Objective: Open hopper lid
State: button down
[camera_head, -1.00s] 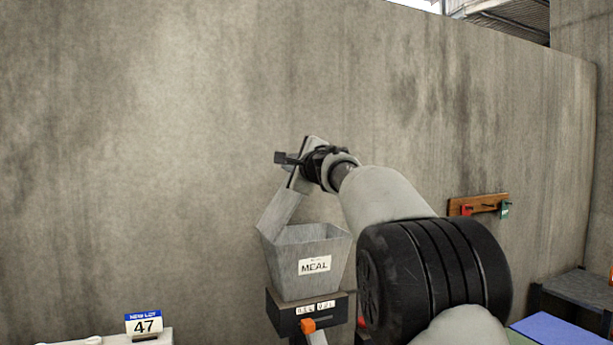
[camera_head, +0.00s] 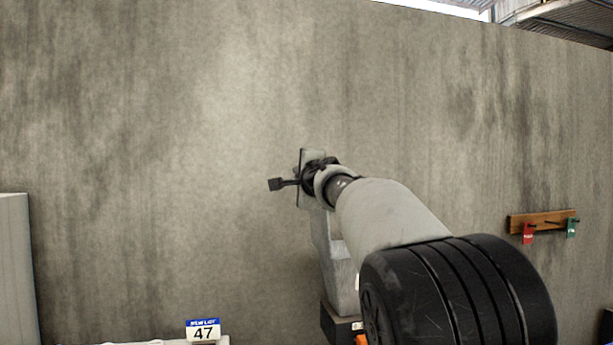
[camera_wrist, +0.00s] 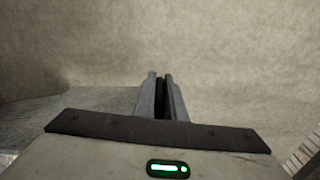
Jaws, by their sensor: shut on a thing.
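The grey hopper (camera_head: 341,283) stands low in the middle of the head view, largely hidden behind my arm. Its grey lid (camera_head: 322,236) is raised, tilted steeply up from the hopper toward my gripper. My gripper (camera_wrist: 162,80) is shut on the lid, at its upper end, well above the hopper's rim. In the wrist view the two fingers are close together, and a flat grey surface, probably the lid (camera_wrist: 75,108), spreads to their left. The exact contact is hidden by my wrist in the head view.
A concrete wall (camera_head: 180,130) fills the background behind the hopper. A card marked 47 (camera_head: 203,331) stands at the bottom left. A wooden rack (camera_head: 542,220) with red and green tags hangs on the wall at right. A pale block (camera_head: 15,270) stands at far left.

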jog(key=shift+s+a+f, duration=0.15)
jog(key=shift+a+f, duration=0.1)
jog(key=shift+a, duration=0.15)
jog(key=c, duration=1.8)
grip_release()
jog(key=shift+c, duration=0.2)
jog(key=shift+d, duration=0.1)
jog(key=b+v, duration=0.3)
jog(key=v, duration=1.4)
jog(key=shift+s, duration=0.2)
jog(key=shift+r, duration=0.1)
